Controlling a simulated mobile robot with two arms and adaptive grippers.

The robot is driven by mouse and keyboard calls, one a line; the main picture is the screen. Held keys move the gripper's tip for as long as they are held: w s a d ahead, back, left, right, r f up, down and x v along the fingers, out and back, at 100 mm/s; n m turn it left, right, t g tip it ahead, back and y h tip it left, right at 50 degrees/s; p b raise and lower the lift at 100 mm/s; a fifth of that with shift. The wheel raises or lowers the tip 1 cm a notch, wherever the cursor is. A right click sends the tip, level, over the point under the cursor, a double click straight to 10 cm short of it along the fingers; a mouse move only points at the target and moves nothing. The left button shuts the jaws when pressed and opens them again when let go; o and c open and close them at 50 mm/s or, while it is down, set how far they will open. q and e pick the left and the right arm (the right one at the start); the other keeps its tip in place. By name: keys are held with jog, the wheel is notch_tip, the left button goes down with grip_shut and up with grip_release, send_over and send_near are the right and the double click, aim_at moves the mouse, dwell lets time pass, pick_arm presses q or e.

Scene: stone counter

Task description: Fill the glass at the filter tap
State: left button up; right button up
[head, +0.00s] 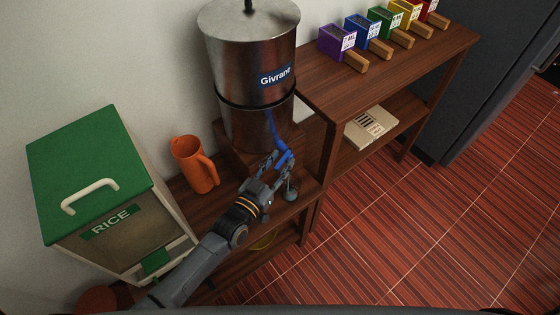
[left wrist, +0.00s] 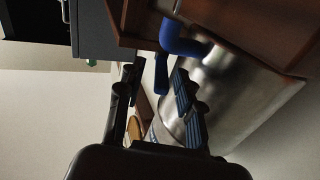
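The steel filter (head: 262,75), labelled "Givrane", stands on a wooden block on the wooden shelf. Its blue tap (head: 283,156) sticks out low at the front; it also shows in the left wrist view (left wrist: 182,40), with a blue lever hanging from it. My left gripper (head: 272,162) is at the tap, its fingers apart. In the left wrist view, the lever lies in line with the gap between the fingers (left wrist: 157,95); I cannot tell whether they touch it. A small grey-blue thing (head: 291,192), perhaps the glass, stands below the tap, partly hidden by the gripper. Its contents cannot be made out. My right gripper is not in view.
An orange jug (head: 194,166) stands left of the filter. A green-lidded rice bin (head: 108,200) is farther left. A taller shelf unit (head: 385,75) at right holds several coloured boxes with wooden handles. Red-brown floor (head: 430,235) is clear at right.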

pick_arm(q)
jog(key=v, duration=1.1)
jog(key=shift+s+a, duration=0.15)
jog(key=shift+s, duration=0.15)
dwell(4.8)
